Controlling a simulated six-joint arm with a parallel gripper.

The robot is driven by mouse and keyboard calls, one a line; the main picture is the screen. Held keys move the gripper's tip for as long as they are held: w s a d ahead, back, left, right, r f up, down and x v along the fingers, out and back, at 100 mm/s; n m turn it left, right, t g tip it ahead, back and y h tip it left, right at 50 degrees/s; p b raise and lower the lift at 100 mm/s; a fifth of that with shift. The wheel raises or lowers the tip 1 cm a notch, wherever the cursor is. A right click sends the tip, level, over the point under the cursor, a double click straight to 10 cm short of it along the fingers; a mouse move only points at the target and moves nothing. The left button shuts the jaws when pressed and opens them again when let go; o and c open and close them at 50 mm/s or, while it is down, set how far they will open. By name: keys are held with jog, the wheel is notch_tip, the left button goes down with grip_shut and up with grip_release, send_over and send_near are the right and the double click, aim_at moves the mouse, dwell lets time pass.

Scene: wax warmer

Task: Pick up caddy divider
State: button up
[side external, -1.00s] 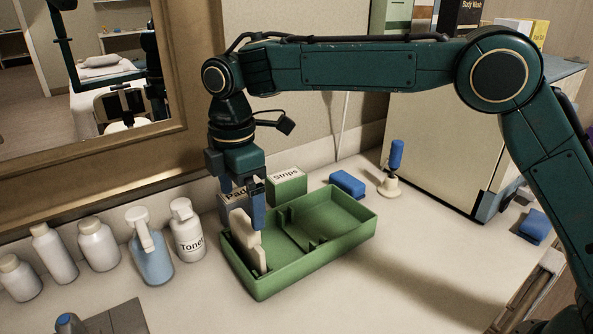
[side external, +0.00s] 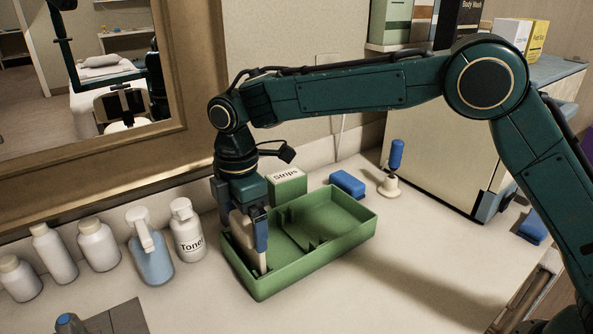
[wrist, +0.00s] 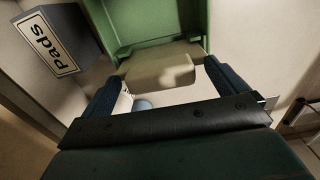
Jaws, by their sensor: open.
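The caddy divider (side external: 246,239) is a cream upright piece standing in the left end of the green caddy (side external: 330,250). In the wrist view the divider (wrist: 160,69) shows as a pale block between the fingers, in front of the green caddy wall (wrist: 143,22). My gripper (side external: 246,226) is open, pointing down, with its blue fingers lowered to either side of the divider's upper part. The fingers (wrist: 163,84) look spread, with gaps beside the divider. The divider's top is hidden by the gripper in the side view.
A Toner bottle (side external: 187,234) and a blue pump bottle (side external: 152,262) stand left of the caddy. A blue block (side external: 348,184) lies behind right.

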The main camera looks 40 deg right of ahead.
jog(key=shift+c, duration=0.2)
jog(key=c, duration=1.3)
jog(key=shift+r, duration=0.15)
notch_tip(320, 180, up, 20)
dwell(0.8)
